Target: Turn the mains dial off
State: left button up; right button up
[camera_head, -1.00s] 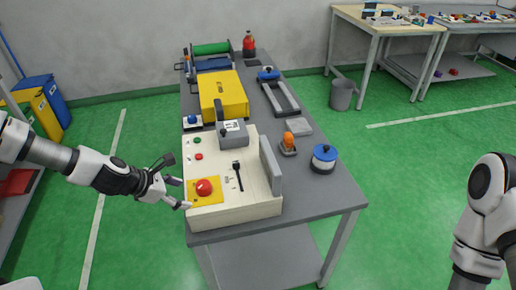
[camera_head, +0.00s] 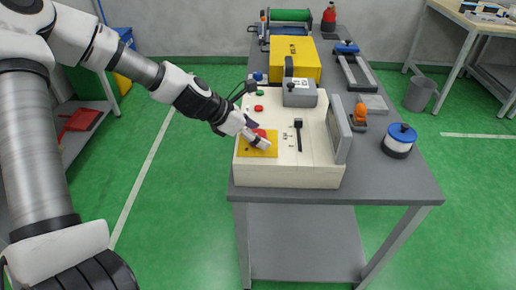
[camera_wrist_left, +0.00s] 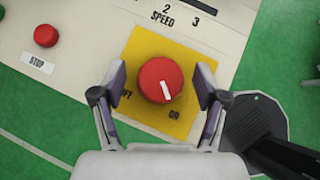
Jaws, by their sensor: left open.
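The mains dial is a round red knob (camera_wrist_left: 160,80) with a white pointer mark, on a yellow plate (camera_wrist_left: 190,55) of the cream control panel (camera_head: 315,150). In the left wrist view the pointer is turned toward the "ON" label; the other label is partly covered by a finger. My left gripper (camera_wrist_left: 160,88) is open, with one finger on each side of the dial. I cannot tell whether the fingers touch it. In the head view my left gripper (camera_head: 258,142) is over the yellow plate and hides part of the dial. My right gripper is not in view.
A red stop button (camera_wrist_left: 46,35) and speed markings lie near the dial. A black lever (camera_head: 298,133) stands to its right, and a green button (camera_head: 260,93) farther back. A grey upright plate (camera_head: 339,130) edges the panel. A blue-topped container (camera_head: 398,142) stands on the grey table.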

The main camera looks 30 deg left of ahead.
pick_arm(q)
jog(key=shift+w+d+f, duration=0.15)
jog(key=shift+d, duration=0.05)
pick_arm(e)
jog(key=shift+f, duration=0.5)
pick_arm(q)
jog(key=shift+a, duration=0.1)
jog(key=c, duration=1.1)
jog(key=shift+c, duration=0.2)
